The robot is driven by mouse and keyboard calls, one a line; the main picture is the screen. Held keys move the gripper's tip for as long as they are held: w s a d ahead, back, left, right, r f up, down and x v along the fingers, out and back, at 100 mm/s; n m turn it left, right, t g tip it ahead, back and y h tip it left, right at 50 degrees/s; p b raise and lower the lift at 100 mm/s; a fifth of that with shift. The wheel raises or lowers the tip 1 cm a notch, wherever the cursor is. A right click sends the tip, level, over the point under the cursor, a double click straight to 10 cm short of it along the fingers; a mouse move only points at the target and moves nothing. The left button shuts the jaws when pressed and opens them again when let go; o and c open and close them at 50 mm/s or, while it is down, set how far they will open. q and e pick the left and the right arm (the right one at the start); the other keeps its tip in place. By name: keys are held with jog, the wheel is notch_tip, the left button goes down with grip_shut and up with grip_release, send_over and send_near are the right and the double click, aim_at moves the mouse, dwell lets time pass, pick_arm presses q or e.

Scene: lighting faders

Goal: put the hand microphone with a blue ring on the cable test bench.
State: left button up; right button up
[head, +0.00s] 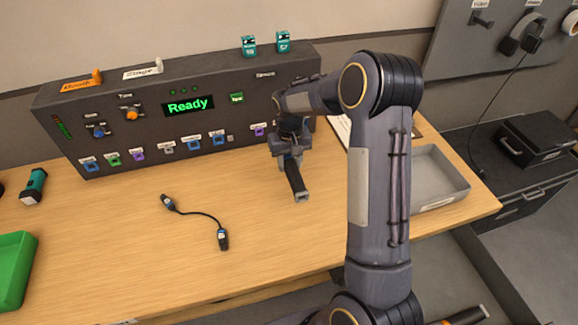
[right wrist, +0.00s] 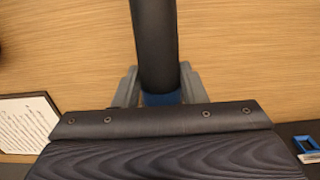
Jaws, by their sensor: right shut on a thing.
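The hand microphone (head: 296,182) has a dark body. Its blue ring shows between the fingers in the right wrist view (right wrist: 161,99). My right gripper (head: 289,160) is shut on the microphone near the ring. It holds the microphone over the table in front of the console, with the grey-tipped end pointing toward the front. The gripper hides part of the microphone. My left gripper is not in view.
A dark console (head: 150,118) with a "Ready" display stands at the back of the wooden table (head: 120,225). A short black cable (head: 198,212) lies in front. A grey tray (head: 440,178) is at right, a green bin (head: 14,270) at left. Bare table surrounds the cable.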

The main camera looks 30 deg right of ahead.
aim_at(289, 169)
jog(key=shift+w+d+f, duration=0.25)
jog(key=shift+w+f, duration=0.35)
jog(key=shift+f, duration=1.6)
jog(key=shift+f, duration=0.1)
jog(key=shift+f, duration=0.15)
jog(key=o, duration=1.2)
jog(key=shift+c, duration=0.2)
